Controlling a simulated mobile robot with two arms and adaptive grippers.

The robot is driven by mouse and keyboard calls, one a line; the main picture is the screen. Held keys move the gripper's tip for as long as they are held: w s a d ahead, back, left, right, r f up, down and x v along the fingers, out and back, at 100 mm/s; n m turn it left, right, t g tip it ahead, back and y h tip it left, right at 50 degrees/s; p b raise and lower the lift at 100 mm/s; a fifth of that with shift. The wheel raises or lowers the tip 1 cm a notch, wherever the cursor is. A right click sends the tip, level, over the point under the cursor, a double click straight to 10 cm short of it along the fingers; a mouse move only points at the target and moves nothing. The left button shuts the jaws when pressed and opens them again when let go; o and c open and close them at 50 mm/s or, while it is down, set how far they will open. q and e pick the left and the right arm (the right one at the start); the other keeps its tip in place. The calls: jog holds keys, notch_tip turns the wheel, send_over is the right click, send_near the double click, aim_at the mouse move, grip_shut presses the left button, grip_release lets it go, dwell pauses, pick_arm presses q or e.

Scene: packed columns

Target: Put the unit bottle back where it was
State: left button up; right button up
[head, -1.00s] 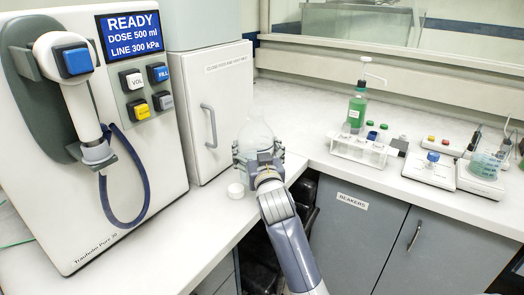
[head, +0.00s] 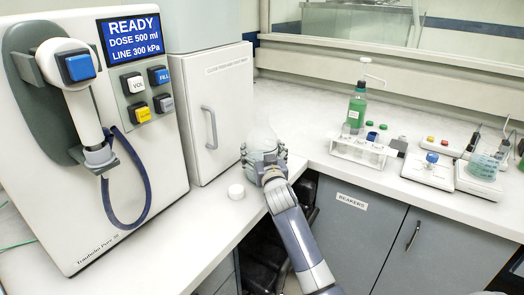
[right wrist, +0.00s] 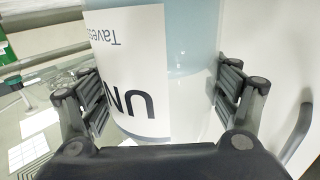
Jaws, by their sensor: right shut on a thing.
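The unit bottle (head: 262,134), clear and pale, stands upright at the inner corner of the bench beside the white cabinet. In the right wrist view the bottle (right wrist: 192,40) fills the middle, with a white label reading "UN" and "Taves", upside down, and a pale blue part. My right gripper (head: 264,152) is shut on its body, with one finger pad at each side. The bottle's base is hidden, so I cannot tell whether it touches the bench. My left gripper is not in view.
The dispenser (head: 150,200) and white cabinet (head: 222,110) stand to the left. A tube rack (head: 362,150), a green bottle (head: 356,112) and small instruments (head: 431,170) are at right. Bench behind the bottle is clear.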

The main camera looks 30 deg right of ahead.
jog(key=shift+r, duration=0.1)
jog(key=o, duration=1.7)
jog(key=b+v, duration=0.1)
jog(key=v, duration=1.1)
